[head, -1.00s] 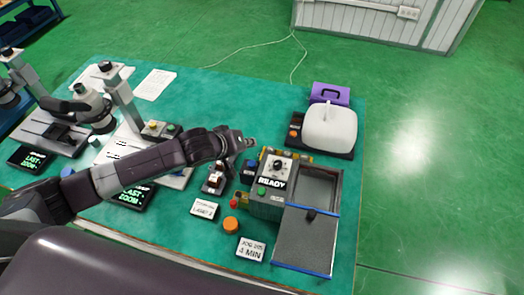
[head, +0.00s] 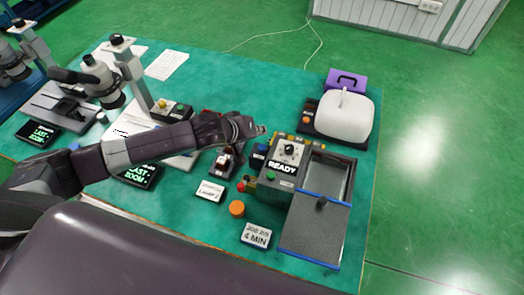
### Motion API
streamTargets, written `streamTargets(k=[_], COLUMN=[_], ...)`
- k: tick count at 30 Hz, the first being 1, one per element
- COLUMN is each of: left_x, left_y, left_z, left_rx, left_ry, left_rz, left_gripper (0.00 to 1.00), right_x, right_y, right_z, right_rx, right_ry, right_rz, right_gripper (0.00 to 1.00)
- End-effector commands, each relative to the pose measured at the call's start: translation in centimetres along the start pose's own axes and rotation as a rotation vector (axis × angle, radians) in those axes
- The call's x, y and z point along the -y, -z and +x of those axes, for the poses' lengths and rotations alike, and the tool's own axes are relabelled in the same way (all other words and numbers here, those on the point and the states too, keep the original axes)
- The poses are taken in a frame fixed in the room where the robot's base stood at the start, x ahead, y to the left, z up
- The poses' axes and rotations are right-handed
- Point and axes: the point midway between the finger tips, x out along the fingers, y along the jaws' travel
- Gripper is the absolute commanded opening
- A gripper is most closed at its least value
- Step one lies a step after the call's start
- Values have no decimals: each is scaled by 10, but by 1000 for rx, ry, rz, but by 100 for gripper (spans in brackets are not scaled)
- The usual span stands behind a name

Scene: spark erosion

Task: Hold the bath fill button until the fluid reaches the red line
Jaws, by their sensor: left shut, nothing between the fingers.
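The erosion machine (head: 258,185) stands at the right part of the green table. I cannot make out a fluid level or a red line. My left gripper (head: 263,129) is shut and empty above the table, just behind and left of the dial. My right gripper is out of view.
A white rounded object (head: 345,116) on a dark base and a purple box (head: 346,80) stand behind the machine. An orange cap (head: 237,208) and a 4 MIN sign (head: 256,235) lie in front. Microscopes (head: 103,80) stand at the left.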

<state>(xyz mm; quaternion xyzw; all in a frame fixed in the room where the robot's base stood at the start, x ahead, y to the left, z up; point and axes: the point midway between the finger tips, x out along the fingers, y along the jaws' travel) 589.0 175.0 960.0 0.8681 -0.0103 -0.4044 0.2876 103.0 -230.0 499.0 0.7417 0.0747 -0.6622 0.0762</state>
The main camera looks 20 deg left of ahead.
Motion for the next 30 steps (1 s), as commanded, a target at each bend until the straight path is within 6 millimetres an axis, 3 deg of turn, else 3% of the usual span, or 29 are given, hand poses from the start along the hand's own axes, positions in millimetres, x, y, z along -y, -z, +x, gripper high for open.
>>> streamTargets(k=[1,3,9,30], left_x=[8,12,22,25], left_y=[-7,-11,-22,-25], left_z=[10,16,30,35], left_rx=[0,-1,1,0], left_ry=[0,0,1,0], left_rz=[1,1,-3,-1], left_gripper=[0,0,0,0], right_x=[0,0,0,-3], right_y=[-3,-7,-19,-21], right_z=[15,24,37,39], right_rx=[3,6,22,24], right_ry=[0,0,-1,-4], right_rz=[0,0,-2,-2], right_gripper=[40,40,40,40])
